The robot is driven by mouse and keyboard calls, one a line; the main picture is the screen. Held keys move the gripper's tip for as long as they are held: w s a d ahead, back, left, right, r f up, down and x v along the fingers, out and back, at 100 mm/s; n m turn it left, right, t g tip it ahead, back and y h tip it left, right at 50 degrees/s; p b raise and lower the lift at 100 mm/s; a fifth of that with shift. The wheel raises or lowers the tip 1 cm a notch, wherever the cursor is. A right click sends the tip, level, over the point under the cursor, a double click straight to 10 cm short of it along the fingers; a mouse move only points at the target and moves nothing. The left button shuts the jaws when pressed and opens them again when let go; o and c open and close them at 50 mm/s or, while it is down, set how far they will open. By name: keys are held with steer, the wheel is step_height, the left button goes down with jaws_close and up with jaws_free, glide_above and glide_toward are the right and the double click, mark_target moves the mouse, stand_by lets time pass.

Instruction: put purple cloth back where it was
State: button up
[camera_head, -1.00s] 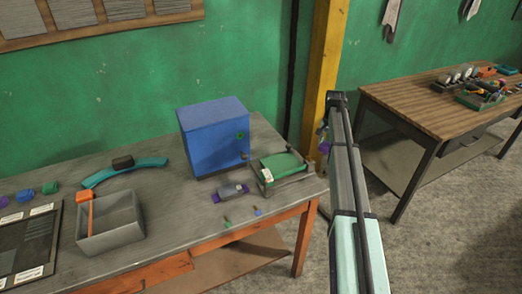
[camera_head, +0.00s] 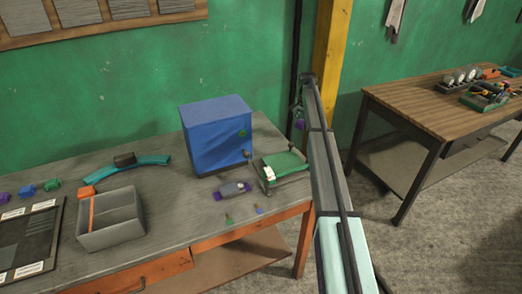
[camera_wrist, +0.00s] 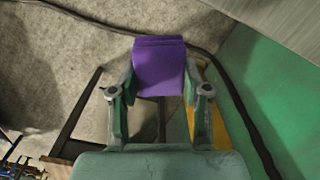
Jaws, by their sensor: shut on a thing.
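The purple cloth (camera_wrist: 158,65) looks like a folded block and sits between the two fingers of my gripper (camera_wrist: 159,88) in the wrist view. My gripper is shut on it. In the head view my gripper (camera_head: 298,106) is partly hidden beside my arm, with a small bit of the purple cloth (camera_head: 300,124) showing below it. It is held in the air near the yellow post, to the right of the blue cabinet.
The blue cabinet (camera_head: 215,137) stands on the grey workbench (camera_head: 190,207). A grey item lies on a purple piece (camera_head: 233,190) in front. A grey bin (camera_head: 110,220) stands left. A yellow post (camera_head: 336,65) rises behind my arm.

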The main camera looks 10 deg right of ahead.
mark_target(296, 123)
steer(key=shift+w+a, duration=0.1)
steer(key=shift+w, duration=0.25)
steer(key=shift+a+f+b, duration=0.25)
steer(key=shift+a+b, duration=0.05)
steer(key=shift+b, duration=0.6)
steer(key=b, duration=0.2)
steer(key=shift+a+f+b, duration=0.2)
steer(key=shift+a+b, duration=0.15)
steer(key=shift+b, duration=0.05)
steer(key=a+b, duration=0.1)
steer(key=b, duration=0.4)
steer(key=shift+s+a, duration=0.35)
steer(key=s+a+p, duration=0.1)
steer(key=a+p, duration=0.1)
steer(key=a, duration=0.3)
steer(key=s+a+f+p, duration=0.1)
steer(key=s+a+p, duration=0.1)
steer(key=a, duration=0.3)
steer(key=s+a+p, duration=0.1)
steer(key=a+p, duration=0.1)
steer(key=a, duration=0.4)
steer(key=shift+s+f, duration=0.3)
steer(key=shift+s, duration=0.1)
steer(key=shift+f+p, duration=1.05)
steer(key=shift+f, duration=0.85)
steer(key=shift+a+f+p, duration=0.1)
steer(key=shift+f+p, duration=0.1)
steer(key=shift+p, duration=0.15)
steer(key=shift+f, duration=0.2)
